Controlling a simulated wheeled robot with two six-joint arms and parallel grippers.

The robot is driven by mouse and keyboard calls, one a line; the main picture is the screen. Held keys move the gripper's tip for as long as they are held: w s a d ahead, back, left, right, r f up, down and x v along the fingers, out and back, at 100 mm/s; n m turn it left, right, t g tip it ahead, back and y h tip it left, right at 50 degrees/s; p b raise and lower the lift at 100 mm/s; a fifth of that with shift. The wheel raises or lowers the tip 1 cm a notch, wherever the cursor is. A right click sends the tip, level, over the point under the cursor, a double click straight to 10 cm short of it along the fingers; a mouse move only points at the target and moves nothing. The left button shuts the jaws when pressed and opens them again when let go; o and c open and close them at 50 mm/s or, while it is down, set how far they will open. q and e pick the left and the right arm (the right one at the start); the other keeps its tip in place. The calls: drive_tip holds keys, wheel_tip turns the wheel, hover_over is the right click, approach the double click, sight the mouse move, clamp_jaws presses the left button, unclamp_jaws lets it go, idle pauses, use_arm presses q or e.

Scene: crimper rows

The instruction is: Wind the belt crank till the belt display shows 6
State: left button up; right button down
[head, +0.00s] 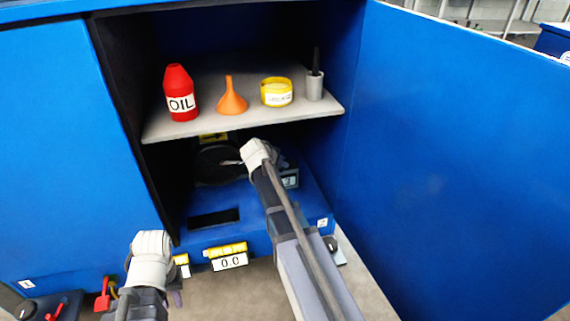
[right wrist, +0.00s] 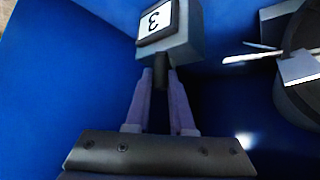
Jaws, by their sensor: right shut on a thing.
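The belt display (right wrist: 159,20) is a white panel on a grey block in the right wrist view. It reads what looks like a 3, turned over in that picture. It also shows small in the head view (head: 291,180), inside the cabinet. A short dark stub (right wrist: 160,74), apparently the belt crank's grip, sticks out below the block. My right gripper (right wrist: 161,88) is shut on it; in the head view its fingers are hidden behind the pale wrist. My left gripper (head: 151,246) is outside the cabinet front, at lower left, its fingers not clearly visible.
A shelf (head: 245,126) above my right arm holds a red oil bottle (head: 180,95), orange funnel (head: 231,100), yellow roll (head: 277,92) and grey cup (head: 314,88). The open blue door (head: 450,160) stands right. A front display (head: 230,262) reads 0.0. A dark round part (head: 215,165) lies under the shelf.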

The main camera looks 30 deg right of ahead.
drive_tip(key=w+m+g, duration=0.1)
drive_tip(key=w+a+m+g+h, duration=0.1)
drive_tip(key=m, duration=0.1)
drive_tip(key=shift+a+m+g, duration=0.1)
drive_tip(key=shift+m+g, duration=0.2)
drive_tip(key=m+g, duration=0.1)
drive_tip(key=w+m+g, duration=0.1)
drive_tip(key=shift+w+a+m, duration=0.1)
drive_tip(key=shift+a+m, duration=0.1)
drive_tip(key=shift+m, duration=0.2)
drive_tip(key=shift+w+m+g, duration=0.45)
drive_tip(key=shift+m+g, duration=0.5)
drive_tip(key=shift+m, duration=0.25)
drive_tip(key=shift+w+m+g, duration=0.45)
drive_tip(key=shift+m+g, duration=0.5)
drive_tip(key=shift+m, duration=0.25)
drive_tip(key=c, duration=0.8)
unclamp_jaws()
drive_tip(key=shift+o, duration=0.2)
